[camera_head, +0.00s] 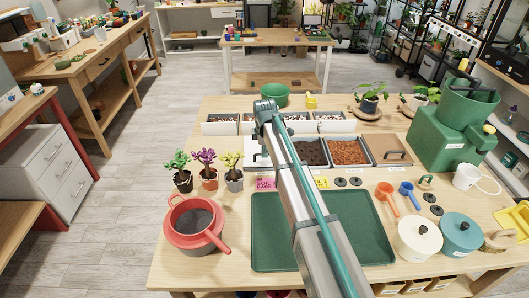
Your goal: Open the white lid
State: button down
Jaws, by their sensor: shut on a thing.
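A white lid-like panel (251,147) shows at the left end of the middle row of bins, left of my arm. My arm covers part of it, so I cannot tell whether it is lifted or flat. My arm rises from the bottom edge across the green tray to a joint above the bins.
Dark soil (310,152) and brown bark (348,153) fill open bins beside a brown-lidded bin (391,150). A green tray (268,258) lies in front.

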jog(key=w+a+r, duration=0.1)
jog(key=w+r, duration=0.5)
jog(key=w, duration=0.2)
jog(key=w+r+p, duration=0.1)
jog(key=w+r, duration=0.5)
jog(key=w, duration=0.3)
jog(key=shift+a+r, duration=0.35)
jog(key=shift+a, duration=0.05)
jog(key=c, duration=1.9)
grip_release()
jog(key=shift+w, duration=0.55)
jog(key=o, duration=0.6)
jog(key=shift+s+f, duration=0.15)
jog(key=shift+o, duration=0.5)
jog(key=shift+w+a+f, duration=0.1)
jog(key=shift+w+f, duration=0.3)
jog(key=shift+w, duration=0.05)
jog(key=shift+r, duration=0.4)
notch_tip(320, 180, up, 12)
jog(key=s, duration=0.2)
jog(key=shift+s, duration=0.25)
